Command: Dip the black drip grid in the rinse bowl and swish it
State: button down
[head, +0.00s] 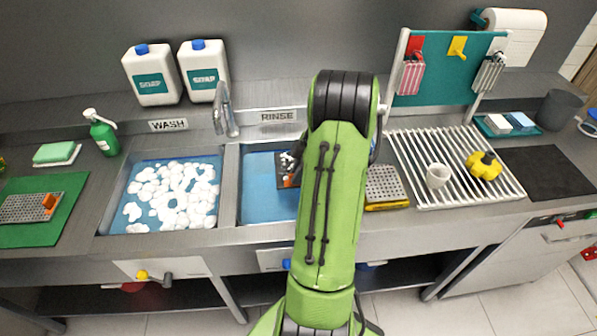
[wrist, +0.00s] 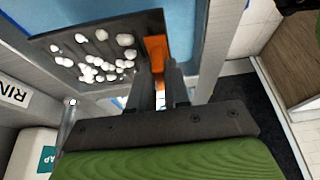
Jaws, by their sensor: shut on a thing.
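The black drip grid (wrist: 60,42) is a flat dark panel with several white foam blobs on it and an orange grip tab (wrist: 156,48) at one edge. My gripper (wrist: 159,72) is shut on that tab. In the head view the grid (head: 282,180) is at the rinse bowl (head: 256,206), a sunken basin with blue water. The grid is partly hidden by my green arm. It looks above the water, but I cannot tell its exact height. The bowl's right part is hidden behind my arm.
The wash bowl (head: 170,240) with white foam lies left of the rinse bowl, and a tap (head: 224,112) stands behind the divider. A grey perforated grid (head: 384,185) and a ribbed drying rack (head: 455,150) lie to the right. A green mat (head: 40,225) is far left.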

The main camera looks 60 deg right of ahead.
notch_tip(320, 180, down, 20)
jog(key=b, duration=1.4)
jog(key=shift+r, duration=0.2)
jog(key=shift+s+d, duration=0.65)
jog(key=shift+s, duration=0.2)
jog(key=w+a+b, duration=0.1)
jog(key=w+a, duration=0.2)
jog(key=shift+w, duration=0.2)
jog(key=shift+s+d, duration=1.55)
jog(key=shift+s, duration=0.15)
jog(key=shift+r, duration=0.2)
